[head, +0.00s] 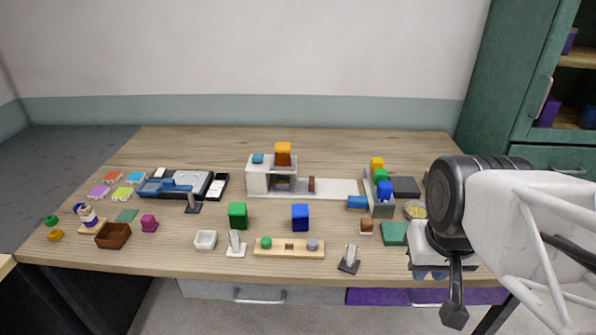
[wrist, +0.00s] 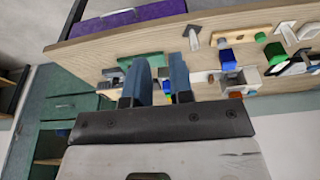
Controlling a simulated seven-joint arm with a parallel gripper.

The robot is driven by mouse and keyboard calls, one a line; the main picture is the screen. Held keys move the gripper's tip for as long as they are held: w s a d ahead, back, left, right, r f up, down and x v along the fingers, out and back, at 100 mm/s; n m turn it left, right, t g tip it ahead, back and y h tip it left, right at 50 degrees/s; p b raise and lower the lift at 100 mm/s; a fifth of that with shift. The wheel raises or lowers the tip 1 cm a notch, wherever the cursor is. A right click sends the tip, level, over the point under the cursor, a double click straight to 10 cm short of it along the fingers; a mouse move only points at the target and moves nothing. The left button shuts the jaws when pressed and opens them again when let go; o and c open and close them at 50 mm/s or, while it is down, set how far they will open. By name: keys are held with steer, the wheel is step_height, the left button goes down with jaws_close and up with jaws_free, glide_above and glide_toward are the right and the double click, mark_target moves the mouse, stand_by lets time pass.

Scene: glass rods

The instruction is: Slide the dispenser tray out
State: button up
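The dispenser appears to be the white block unit (head: 258,180) at the back middle of the table, with an orange block (head: 283,149) on top. Its white flat base (head: 338,188) stretches to the right. A small brown upright piece (head: 311,185) stands on that base just right of the unit. I cannot tell for sure which part is the tray. My gripper (head: 430,274) is at the table's front right, well away from the dispenser. In the wrist view its two blue fingers (wrist: 163,85) stand apart with nothing seen between them.
A rack with yellow, green and blue blocks (head: 381,190) stands between the dispenser and my arm. A green block (head: 238,215), a blue block (head: 300,217) and a wooden peg board (head: 289,248) lie in front. The table's back strip is clear.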

steer(key=o, duration=0.4)
steer(key=shift+w+r, duration=0.2)
steer(key=shift+w, duration=0.35)
steer(key=shift+o, duration=0.2)
steer(key=g, duration=0.3)
glide_above(312, 180)
steer(key=f, duration=1.6)
steer(key=shift+s+d+f, duration=0.1)
steer(key=shift+s+f, duration=0.1)
steer(key=shift+f, duration=0.2)
steer(key=shift+w+a+f, duration=0.2)
steer(key=shift+w+f, duration=0.05)
steer(key=shift+f, duration=0.05)
steer(key=shift+f, duration=0.1)
steer(key=shift+f, duration=3.8)
